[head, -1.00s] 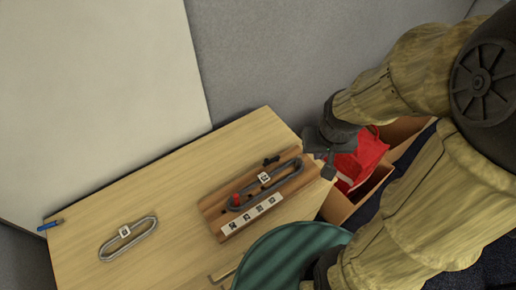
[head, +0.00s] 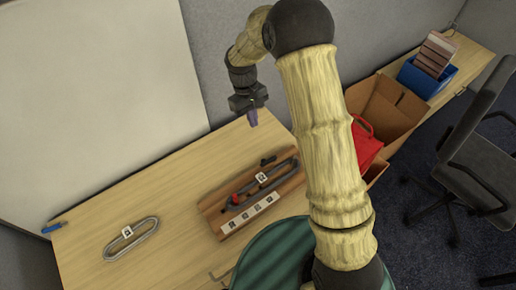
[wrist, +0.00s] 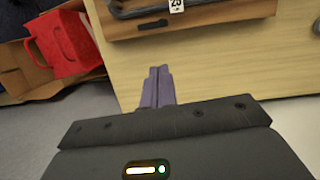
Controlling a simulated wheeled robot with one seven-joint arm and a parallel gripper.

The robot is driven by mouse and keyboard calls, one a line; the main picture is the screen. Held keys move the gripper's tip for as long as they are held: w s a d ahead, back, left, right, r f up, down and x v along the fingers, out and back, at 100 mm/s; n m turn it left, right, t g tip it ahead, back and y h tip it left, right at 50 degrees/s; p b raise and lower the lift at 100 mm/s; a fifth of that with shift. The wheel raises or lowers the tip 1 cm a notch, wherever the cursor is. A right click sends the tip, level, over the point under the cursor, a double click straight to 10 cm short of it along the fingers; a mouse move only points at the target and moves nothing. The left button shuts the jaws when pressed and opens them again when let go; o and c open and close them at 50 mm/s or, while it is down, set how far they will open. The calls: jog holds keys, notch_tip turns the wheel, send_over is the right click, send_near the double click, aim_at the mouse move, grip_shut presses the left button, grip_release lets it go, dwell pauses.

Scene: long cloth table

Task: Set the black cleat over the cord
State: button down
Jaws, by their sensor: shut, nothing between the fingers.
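The cord appears to be the dark grey loop (head: 262,184) with a white tag, lying on a brown wooden board (head: 213,207). A small black piece (head: 268,160), likely the black cleat, lies at the board's far edge, beside the loop and not over it. In the wrist view a dark strip (wrist: 153,25) shows on the board below the loop (wrist: 200,8); I cannot tell if it is the cleat. My gripper (head: 253,118) is shut and empty, its purple fingers (wrist: 158,72) together, above the table's far edge and apart from the board.
Another light grey loop (head: 131,239) lies on the left, and a blue marker (head: 52,228) at the table's left edge. A grey wall stands behind.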

jog(key=a+f, duration=0.1)
jog(key=w+a+f+n, duration=0.1)
jog(key=a, duration=0.1)
jog(key=shift+w+f+g+h, duration=0.1)
jog(key=shift+f+g+h, duration=0.05)
jog(key=shift+g+h, duration=0.15)
jog(key=p, duration=0.5)
send_over(268, 161)
jog(key=w+a, duration=0.1)
jog(key=a, duration=0.3)
notch_tip(268, 161, down, 10)
jog(key=shift+d+f, duration=0.25)
